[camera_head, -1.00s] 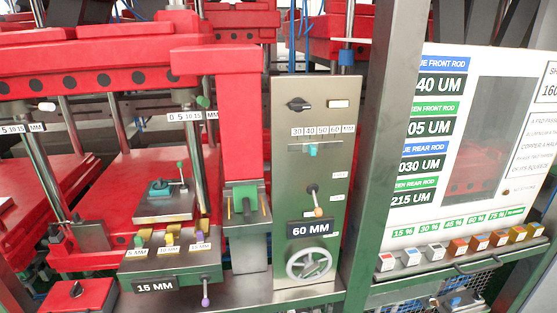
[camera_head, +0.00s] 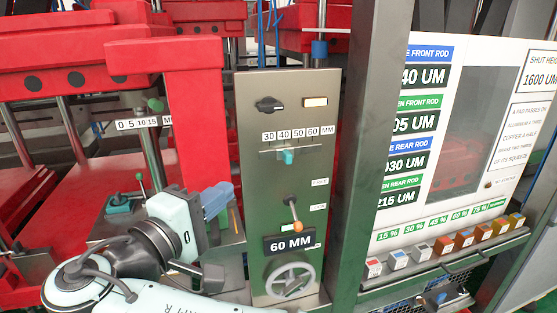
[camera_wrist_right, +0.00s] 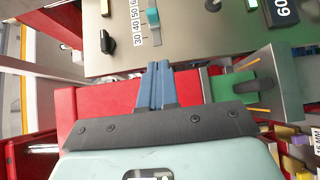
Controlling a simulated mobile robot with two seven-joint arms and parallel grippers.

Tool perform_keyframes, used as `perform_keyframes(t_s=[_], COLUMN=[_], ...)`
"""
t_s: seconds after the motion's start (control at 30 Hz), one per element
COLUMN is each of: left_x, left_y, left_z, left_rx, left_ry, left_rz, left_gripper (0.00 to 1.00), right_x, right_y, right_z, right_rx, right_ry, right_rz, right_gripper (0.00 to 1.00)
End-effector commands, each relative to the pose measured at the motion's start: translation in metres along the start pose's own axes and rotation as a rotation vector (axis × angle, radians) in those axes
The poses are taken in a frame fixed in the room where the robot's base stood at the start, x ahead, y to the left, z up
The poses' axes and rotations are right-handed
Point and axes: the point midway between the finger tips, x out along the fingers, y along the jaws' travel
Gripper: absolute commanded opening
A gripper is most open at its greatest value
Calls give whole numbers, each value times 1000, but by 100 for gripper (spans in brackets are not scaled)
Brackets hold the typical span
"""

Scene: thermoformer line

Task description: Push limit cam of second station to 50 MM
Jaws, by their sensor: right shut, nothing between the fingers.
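The limit cam (camera_head: 287,157) is a small teal slider in a slot on the grey station panel (camera_head: 250,190). It sits under the 30 to 60 MM scale (camera_head: 298,134), about at the 40 mark. A black display (camera_head: 290,243) below reads 60 MM. My right gripper (camera_head: 216,200) has blue fingers, shut and empty, left of the panel and lower than the cam, apart from it. In the right wrist view the shut fingers (camera_wrist_right: 156,75) point toward the panel, with the scale (camera_wrist_right: 137,25) beyond them. My left gripper is not in view.
A lever (camera_head: 293,210) and a handwheel (camera_head: 290,280) are below. A red post (camera_head: 197,130) stands left of the panel and a grey-green column (camera_head: 370,150) right of it.

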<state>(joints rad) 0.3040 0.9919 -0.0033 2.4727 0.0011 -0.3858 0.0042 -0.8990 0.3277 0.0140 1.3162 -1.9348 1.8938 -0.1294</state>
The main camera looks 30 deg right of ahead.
Motion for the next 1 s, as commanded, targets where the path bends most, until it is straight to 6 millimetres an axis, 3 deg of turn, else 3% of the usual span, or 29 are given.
perform_keyframes(t_s=[0.13, 0.27, 0.7, 1.0], left_x=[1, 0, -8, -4], left_y=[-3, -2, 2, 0], left_z=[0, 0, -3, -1], left_rx=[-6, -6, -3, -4], left_ry=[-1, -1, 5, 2], left_rz=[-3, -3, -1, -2], left_gripper=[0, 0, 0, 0], right_x=[-1, 11, 100, 124], right_y=[4, 4, 6, 4], right_z=[4, 4, 5, 31], right_rx=[13, 13, 12, 12], right_ry=[-8, -11, -12, -9], right_rz=[7, 7, 6, 6], right_gripper=[0, 0, 0, 0])
